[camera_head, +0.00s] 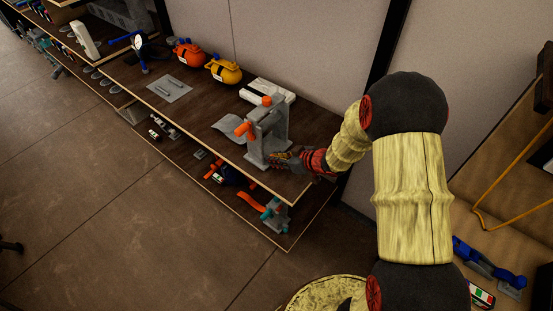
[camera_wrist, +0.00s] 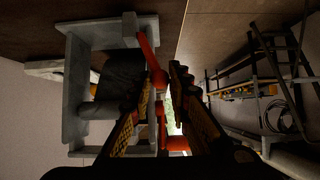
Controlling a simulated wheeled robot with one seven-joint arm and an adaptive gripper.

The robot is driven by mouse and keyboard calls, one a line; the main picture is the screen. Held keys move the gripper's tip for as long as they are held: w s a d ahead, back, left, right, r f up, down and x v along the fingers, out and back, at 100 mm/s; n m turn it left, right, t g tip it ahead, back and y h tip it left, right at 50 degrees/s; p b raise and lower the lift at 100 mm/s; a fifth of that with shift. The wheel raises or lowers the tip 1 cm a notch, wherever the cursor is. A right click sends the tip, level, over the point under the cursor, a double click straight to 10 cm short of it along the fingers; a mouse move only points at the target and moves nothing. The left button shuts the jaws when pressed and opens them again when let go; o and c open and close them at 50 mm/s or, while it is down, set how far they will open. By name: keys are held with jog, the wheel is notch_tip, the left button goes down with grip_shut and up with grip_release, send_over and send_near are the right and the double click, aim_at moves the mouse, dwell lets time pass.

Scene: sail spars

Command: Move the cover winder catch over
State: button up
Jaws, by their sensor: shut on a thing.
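The cover winder (camera_head: 270,135) is a grey upright frame with orange parts, standing near the right end of the wooden shelf top. A grey sheet (camera_head: 230,127) extends from its left side. In the wrist view the grey frame (camera_wrist: 75,85) fills the left, around a dark roll. An orange bar, seemingly the catch (camera_wrist: 147,52), runs down between my fingertips. My gripper (camera_head: 284,159) is at the winder's lower right side. In the wrist view its fingers (camera_wrist: 166,80) are close together on the orange bar. The exact contact is partly hidden by the fingers.
Orange (camera_head: 188,55) and yellow (camera_head: 223,70) round containers stand further left on the shelf, behind a flat grey plate (camera_head: 170,88). A white block (camera_head: 268,90) lies behind the winder. The lower shelf holds small items. A wall closes the back.

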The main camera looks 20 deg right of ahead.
jog(key=shift+s+d+f, duration=0.65)
jog(key=shift+s+f, duration=0.05)
jog(key=shift+s, duration=0.25)
jog(key=shift+c, duration=0.2)
jog(key=shift+o, duration=0.2)
jog(key=shift+s+d+f+b, duration=0.35)
jog(key=shift+s+d+f, duration=0.2)
jog(key=shift+s+f, duration=0.3)
jog(key=shift+f, duration=0.2)
jog(key=shift+s+d+f+b, duration=0.2)
jog(key=shift+f+b, duration=0.1)
jog(key=shift+f, duration=0.2)
jog(key=shift+s+d+f+b, duration=0.15)
jog(key=shift+s+f+b, duration=0.1)
jog(key=shift+f, duration=0.35)
jog(key=shift+s+d+f+b, duration=0.15)
jog(key=shift+f+b, duration=0.5)
jog(key=shift+f, duration=0.55)
